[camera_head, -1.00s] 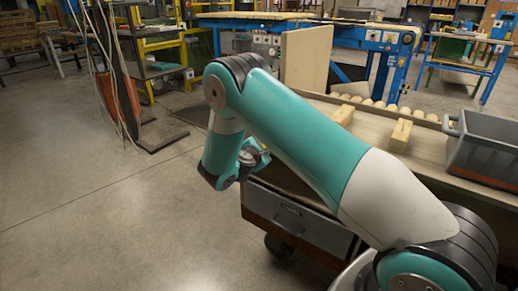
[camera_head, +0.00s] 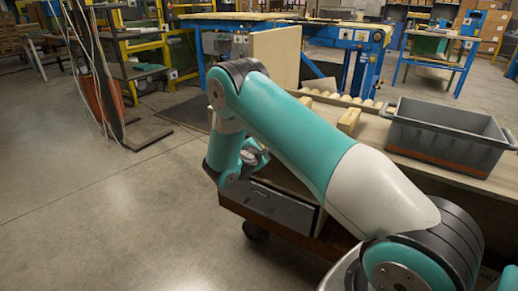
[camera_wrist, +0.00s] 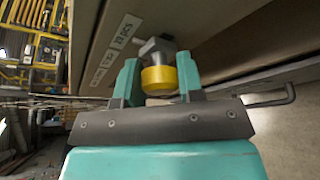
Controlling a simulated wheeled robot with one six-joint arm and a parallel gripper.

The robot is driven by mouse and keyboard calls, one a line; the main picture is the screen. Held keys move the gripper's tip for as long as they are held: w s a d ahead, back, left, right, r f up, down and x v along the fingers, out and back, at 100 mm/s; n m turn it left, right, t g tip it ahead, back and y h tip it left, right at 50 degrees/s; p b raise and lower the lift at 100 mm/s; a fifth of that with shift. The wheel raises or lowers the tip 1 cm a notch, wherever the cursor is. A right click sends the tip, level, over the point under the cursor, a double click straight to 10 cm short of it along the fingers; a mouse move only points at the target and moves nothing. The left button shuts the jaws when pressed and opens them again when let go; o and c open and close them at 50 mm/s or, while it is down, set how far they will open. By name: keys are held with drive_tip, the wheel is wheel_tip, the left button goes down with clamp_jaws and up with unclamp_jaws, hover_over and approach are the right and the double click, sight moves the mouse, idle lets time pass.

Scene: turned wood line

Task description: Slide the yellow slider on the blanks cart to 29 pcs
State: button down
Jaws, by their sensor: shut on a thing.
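In the head view the blanks cart (camera_head: 284,207) has a grey drawer front. My gripper is at its left end there, with the fingers and slider mostly hidden.
A grey crate (camera_head: 440,140) and light wooden blocks (camera_head: 349,120) are on the wooden top at right. A pale upright board (camera_head: 275,58) stands behind. The floor left of the cart is clear.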

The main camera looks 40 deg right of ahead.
drive_tip(key=shift+s+d+f, duration=0.1)
drive_tip(key=shift+s+d, duration=0.1)
drive_tip(key=shift+s, duration=0.05)
drive_tip(key=c, duration=0.8)
unclamp_jaws()
drive_tip(key=shift+d, duration=0.1)
drive_tip(key=shift+o, duration=0.2)
drive_tip(key=shift+a, duration=0.25)
drive_tip(key=shift+a, duration=0.2)
drive_tip(key=v, duration=1.7)
